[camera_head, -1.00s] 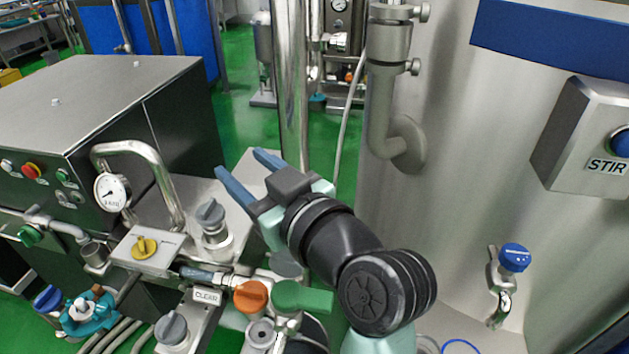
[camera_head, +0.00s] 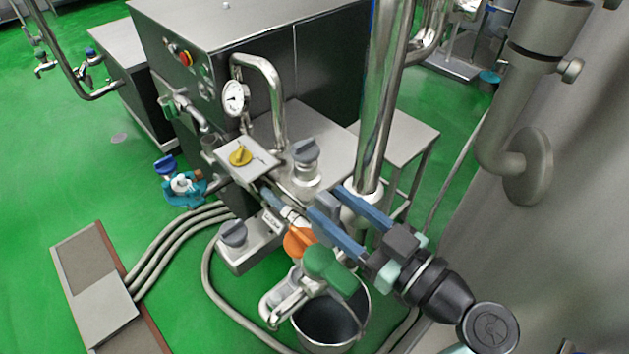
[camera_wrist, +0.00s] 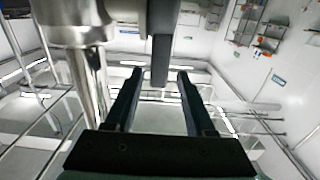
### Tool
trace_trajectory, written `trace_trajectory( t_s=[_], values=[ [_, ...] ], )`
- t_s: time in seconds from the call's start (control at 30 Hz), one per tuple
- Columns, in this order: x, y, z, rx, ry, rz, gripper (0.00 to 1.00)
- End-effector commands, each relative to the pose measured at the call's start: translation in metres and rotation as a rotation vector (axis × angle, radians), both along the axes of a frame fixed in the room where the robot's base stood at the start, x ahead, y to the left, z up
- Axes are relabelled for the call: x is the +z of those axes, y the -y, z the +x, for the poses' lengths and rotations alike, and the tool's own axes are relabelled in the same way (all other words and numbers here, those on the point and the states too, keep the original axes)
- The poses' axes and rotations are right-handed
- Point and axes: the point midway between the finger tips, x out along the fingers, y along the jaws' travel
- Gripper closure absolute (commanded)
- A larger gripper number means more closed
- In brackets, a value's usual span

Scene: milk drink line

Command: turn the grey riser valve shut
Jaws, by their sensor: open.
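The grey riser valve's flat handle (camera_head: 327,205) shows beside the foot of the tall steel riser pipe (camera_head: 378,110). In the wrist view the dark grey handle (camera_wrist: 161,60) hangs between my fingertips, with the riser pipe (camera_wrist: 92,80) to the left. My gripper (camera_head: 329,198) reaches in from the lower right with its two blue fingers open, one on each side of the handle. In the wrist view my gripper (camera_wrist: 160,75) shows a gap between each finger and the handle. The valve body is partly hidden by the fingers in the head view.
A green handle (camera_head: 330,268) and an orange handle (camera_head: 299,241) sit just below my fingers. A yellow knob (camera_head: 240,156), a grey knob (camera_head: 305,151) and another grey knob (camera_head: 233,233) stand left. A bucket (camera_head: 330,320) is below. The tank wall (camera_head: 570,200) is right.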

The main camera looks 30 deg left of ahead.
Motion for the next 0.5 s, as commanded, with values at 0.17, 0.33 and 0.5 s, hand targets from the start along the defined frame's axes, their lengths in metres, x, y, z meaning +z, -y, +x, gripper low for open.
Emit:
trace_trajectory(
  t_s=[0.17,0.33,0.5],
  values=[
    [0.002,-0.030,0.011,0.002,-0.001,0.000,0.45],
    [0.001,-0.046,0.017,0.001,0.000,-0.001,0.45],
    [0.000,-0.050,0.019,-0.002,0.000,-0.001,0.45]
  ],
)
